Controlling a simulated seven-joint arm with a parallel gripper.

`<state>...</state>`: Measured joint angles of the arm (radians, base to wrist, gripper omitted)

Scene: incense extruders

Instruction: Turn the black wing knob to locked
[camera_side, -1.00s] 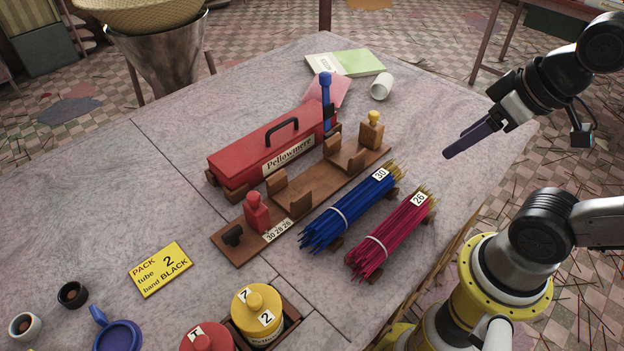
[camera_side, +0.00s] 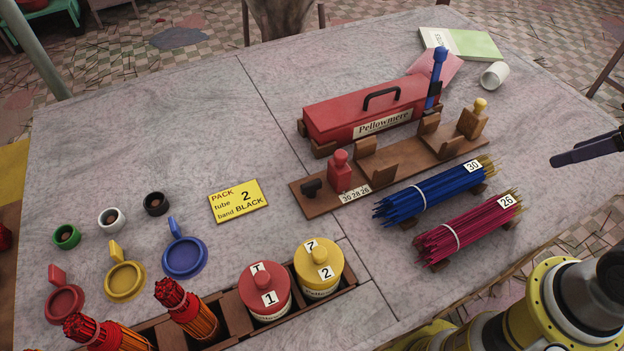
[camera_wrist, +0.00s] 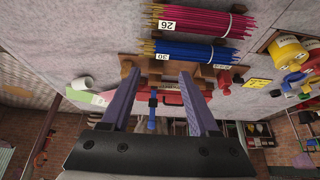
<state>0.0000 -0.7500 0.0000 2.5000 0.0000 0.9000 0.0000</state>
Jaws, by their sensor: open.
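The black wing knob (camera_side: 313,187) stands at the left end of the wooden rack board (camera_side: 400,170) in the side view. It is beside a red block with a round top (camera_side: 340,172). A small label reading 30 28 26 (camera_side: 355,193) lies near it on the board. Which way the knob is set I cannot read. My gripper (camera_side: 553,160) is at the right edge of the side view, well away from the knob, above and right of the bundles. In the wrist view my gripper (camera_wrist: 156,78) has its two purple fingers apart with nothing held.
Blue sticks (camera_side: 435,192) and magenta sticks (camera_side: 467,230) lie in front. A yellow card (camera_side: 238,201), lidded pots and rings occupy the left and front. The back left tabletop is clear.

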